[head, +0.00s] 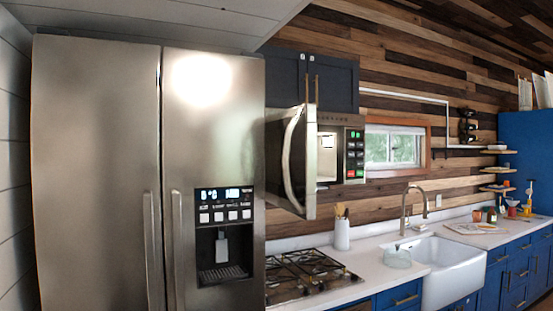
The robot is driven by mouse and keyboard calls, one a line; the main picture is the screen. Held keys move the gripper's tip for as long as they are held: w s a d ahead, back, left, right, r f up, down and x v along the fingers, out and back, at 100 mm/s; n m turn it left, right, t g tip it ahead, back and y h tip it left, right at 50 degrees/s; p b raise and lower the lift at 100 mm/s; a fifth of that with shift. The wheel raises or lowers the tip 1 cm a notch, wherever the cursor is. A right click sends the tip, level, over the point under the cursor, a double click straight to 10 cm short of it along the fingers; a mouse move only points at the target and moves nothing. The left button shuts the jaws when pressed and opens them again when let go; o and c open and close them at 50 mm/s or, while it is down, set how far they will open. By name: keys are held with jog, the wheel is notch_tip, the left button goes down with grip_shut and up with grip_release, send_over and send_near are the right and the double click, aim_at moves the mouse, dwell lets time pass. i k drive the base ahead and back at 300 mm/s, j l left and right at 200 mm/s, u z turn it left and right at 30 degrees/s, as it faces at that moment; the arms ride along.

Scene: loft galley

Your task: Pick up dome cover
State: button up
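A clear, low, rounded object (397,257) stands on the white counter between the stove and the sink; it looks like the dome cover, though it is small and its details are hard to tell. Nothing touches it from above. My gripper is not in the head view, so its place and state do not show.
The microwave (328,150) has its door (297,165) swung open, sticking out over the stove (305,275). A steel fridge (100,170) fills the left. A white utensil crock (342,234), a faucet (405,205) and a white sink (453,268) flank the clear object.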

aim_at(397, 257)
jog(key=u, duration=0.15)
jog(key=i+l+z, duration=0.25)
jog(key=z, duration=0.15)
jog(key=i+l+z, duration=0.1)
jog(key=i+z, duration=0.7)
jog(key=i+l+z, duration=0.1)
jog(key=i+z, duration=0.15)
jog(key=i, duration=0.5)
jog(key=i+z, duration=0.3)
jog(key=i, duration=0.45)
jog(key=i+u, duration=0.65)
jog(key=u, duration=0.25)
jog(key=i+l+u, duration=0.2)
jog(key=u, duration=0.3)
jog(key=i+l+u, duration=0.15)
jog(key=i+u, duration=0.2)
jog(key=i+l+u, duration=0.2)
jog(key=u, duration=0.15)
jog(key=i+l+u, duration=0.3)
